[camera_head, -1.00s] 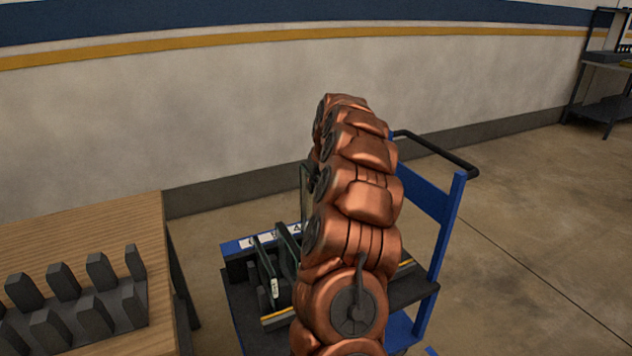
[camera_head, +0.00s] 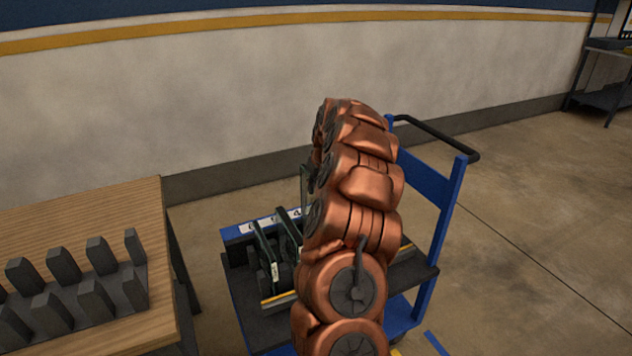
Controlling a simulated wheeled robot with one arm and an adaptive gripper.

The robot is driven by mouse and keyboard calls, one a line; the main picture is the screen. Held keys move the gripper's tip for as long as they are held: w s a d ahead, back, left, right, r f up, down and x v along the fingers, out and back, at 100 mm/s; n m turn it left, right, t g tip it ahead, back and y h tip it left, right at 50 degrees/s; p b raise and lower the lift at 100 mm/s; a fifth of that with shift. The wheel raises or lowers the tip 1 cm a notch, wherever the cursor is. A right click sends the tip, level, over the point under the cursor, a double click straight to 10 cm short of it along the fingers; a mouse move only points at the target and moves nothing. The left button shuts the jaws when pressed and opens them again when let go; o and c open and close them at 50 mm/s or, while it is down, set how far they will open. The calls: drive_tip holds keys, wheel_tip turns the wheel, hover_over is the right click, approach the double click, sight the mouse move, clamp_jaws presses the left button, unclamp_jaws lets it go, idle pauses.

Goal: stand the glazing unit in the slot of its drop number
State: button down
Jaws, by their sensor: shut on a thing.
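The glazing unit (camera_head: 304,184) is a thin glass pane with a dark edge, seen almost edge-on left of my copper arm. My gripper (camera_head: 313,178) shows only as a dark sliver beside it, shut on the pane; the arm hides the rest. Both are above the rack (camera_head: 236,233) on the blue cart, whose back rail carries white number labels. A "4" (camera_head: 295,213) reads on the rightmost visible label; the others are too small to read surely. Two other panes (camera_head: 265,250) stand upright in the rack, one with a white tag (camera_head: 275,270). My arm hides the rack's right part.
A wooden table (camera_head: 90,215) at the left holds a dark slotted rack (camera_head: 75,300) with several upright blocks. The cart's blue post and black handle (camera_head: 440,140) rise right of my arm. A wall is behind. Open floor lies to the right.

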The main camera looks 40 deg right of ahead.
wheel_tip(320, 180, down, 8)
drive_tip(key=b, duration=0.1)
drive_tip(key=shift+f+b, duration=0.15)
drive_tip(key=shift+b, duration=0.25)
idle(0.7)
idle(0.3)
drive_tip(key=c, duration=1)
unclamp_jaws()
drive_tip(key=shift+f, duration=0.1)
drive_tip(key=shift+o, duration=0.2)
drive_tip(key=v, duration=1.2)
